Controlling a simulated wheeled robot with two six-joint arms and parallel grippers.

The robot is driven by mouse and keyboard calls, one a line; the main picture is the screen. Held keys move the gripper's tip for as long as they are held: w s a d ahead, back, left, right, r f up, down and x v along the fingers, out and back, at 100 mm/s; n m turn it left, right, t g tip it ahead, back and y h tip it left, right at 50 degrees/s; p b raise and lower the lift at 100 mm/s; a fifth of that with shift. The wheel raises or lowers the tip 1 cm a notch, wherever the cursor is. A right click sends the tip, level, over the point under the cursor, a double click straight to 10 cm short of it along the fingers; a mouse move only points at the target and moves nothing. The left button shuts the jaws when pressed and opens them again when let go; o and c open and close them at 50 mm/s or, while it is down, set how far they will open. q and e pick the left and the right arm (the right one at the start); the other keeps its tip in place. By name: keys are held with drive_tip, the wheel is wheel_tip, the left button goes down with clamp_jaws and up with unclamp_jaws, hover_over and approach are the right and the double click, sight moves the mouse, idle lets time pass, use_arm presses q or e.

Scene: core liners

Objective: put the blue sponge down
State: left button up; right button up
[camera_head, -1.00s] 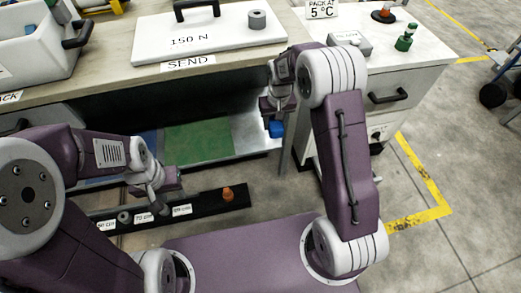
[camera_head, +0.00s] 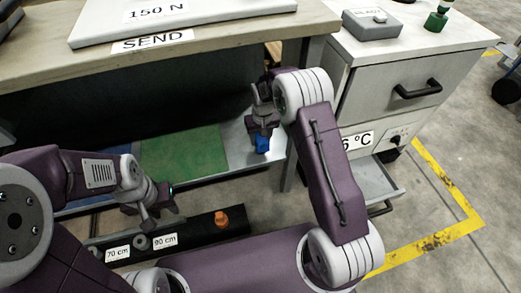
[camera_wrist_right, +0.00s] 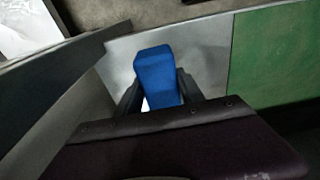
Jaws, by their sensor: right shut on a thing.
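The blue sponge (camera_head: 262,143) is in my right gripper (camera_head: 262,135), in front of the bare grey metal section (camera_head: 240,150) of the low shelf under the bench. In the right wrist view the sponge (camera_wrist_right: 157,76) stands out between the two dark fingers (camera_wrist_right: 158,95), with the metal surface behind it. I cannot tell whether the sponge touches that surface. My left gripper (camera_head: 157,210) is low at the left, near the black rail, apart from the sponge; its finger gap is unclear.
A green panel (camera_head: 185,155) lies left of the metal section; it also shows in the right wrist view (camera_wrist_right: 275,57). The bench top (camera_head: 230,30) overhangs the shelf. A black rail with an orange piece (camera_head: 222,219) lies in front. A drawer cabinet (camera_head: 400,85) stands right.

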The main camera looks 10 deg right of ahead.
sight(262, 139)
wheel_tip(262, 139, down, 5)
drive_tip(key=shift+r+b, duration=0.1)
drive_tip(key=shift+b, duration=1.15)
drive_tip(key=shift+r, duration=0.2)
drive_tip(key=o, duration=1.3)
drive_tip(key=shift+f, duration=0.15)
drive_tip(key=r+p, duration=0.2)
drive_tip(key=r, duration=0.2)
drive_tip(key=s+r+p, duration=0.1)
drive_tip(key=r+p, duration=0.1)
drive_tip(key=r, duration=0.2)
drive_tip(key=r+p, duration=0.3)
drive_tip(key=r, duration=0.1)
drive_tip(key=shift+s+r, duration=0.15)
drive_tip(key=shift+s, duration=0.1)
drive_tip(key=shift+m, duration=0.3)
drive_tip(key=s+r, duration=0.1)
drive_tip(key=s, duration=0.6)
drive_tip(key=s+d+r, duration=0.1)
drive_tip(key=s+r, duration=0.1)
drive_tip(key=s, duration=0.6)
drive_tip(key=s+d+r, duration=0.1)
drive_tip(key=s+r, duration=0.1)
drive_tip(key=s, duration=0.5)
drive_tip(key=shift+s+d, duration=0.25)
drive_tip(key=shift+s, duration=0.15)
